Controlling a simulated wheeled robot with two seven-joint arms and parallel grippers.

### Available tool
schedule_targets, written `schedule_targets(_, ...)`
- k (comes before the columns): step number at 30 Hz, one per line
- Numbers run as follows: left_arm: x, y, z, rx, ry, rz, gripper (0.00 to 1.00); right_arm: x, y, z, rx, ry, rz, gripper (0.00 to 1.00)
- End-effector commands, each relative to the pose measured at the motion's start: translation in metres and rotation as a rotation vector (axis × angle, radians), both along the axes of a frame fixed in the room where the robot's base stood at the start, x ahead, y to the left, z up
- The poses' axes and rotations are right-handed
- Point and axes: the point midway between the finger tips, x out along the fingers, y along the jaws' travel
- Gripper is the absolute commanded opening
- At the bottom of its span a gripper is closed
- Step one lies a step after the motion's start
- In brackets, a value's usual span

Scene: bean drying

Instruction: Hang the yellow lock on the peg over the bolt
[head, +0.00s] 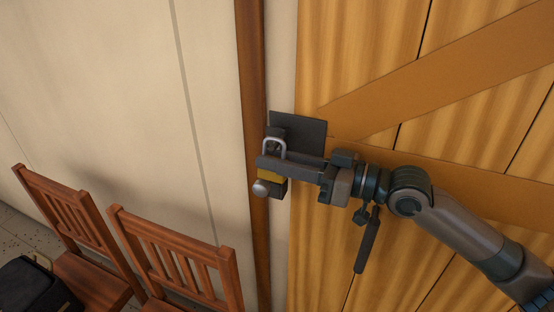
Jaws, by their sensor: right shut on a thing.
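The yellow lock (269,175) has a grey shackle pointing up. My right gripper (267,164) reaches in from the right and is shut on the lock's body, with its fingers hiding part of the yellow. The lock is upright, in front of the dark metal plate (312,131) at the door's left edge. The shackle overlaps a dark fitting beside the plate; I cannot tell whether it goes around a peg. A round grey knob (261,188) shows just below the fingers, perhaps part of the bolt. My left gripper is not in view.
The wooden door (350,60) with diagonal braces fills the right side. A brown post (252,80) and a pale wall (120,80) stand to its left. Wooden chairs (170,246) and a dark bag (32,287) are at lower left. A dark handle-like piece (367,245) hangs below my wrist.

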Motion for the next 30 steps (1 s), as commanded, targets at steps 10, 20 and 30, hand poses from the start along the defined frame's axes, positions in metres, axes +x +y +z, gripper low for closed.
schedule_targets(10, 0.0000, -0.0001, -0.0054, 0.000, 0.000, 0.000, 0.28, 0.0027, -0.0011, -0.0029, 0.001, -0.001, 0.000, 0.00)
schedule_targets(20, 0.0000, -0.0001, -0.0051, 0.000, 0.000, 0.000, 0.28, 0.0027, -0.0011, -0.0025, 0.001, -0.001, 0.000, 0.00)
schedule_targets(30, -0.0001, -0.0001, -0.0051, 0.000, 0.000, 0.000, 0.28, 0.0027, -0.0011, -0.0028, 0.000, 0.000, 0.000, 0.42)
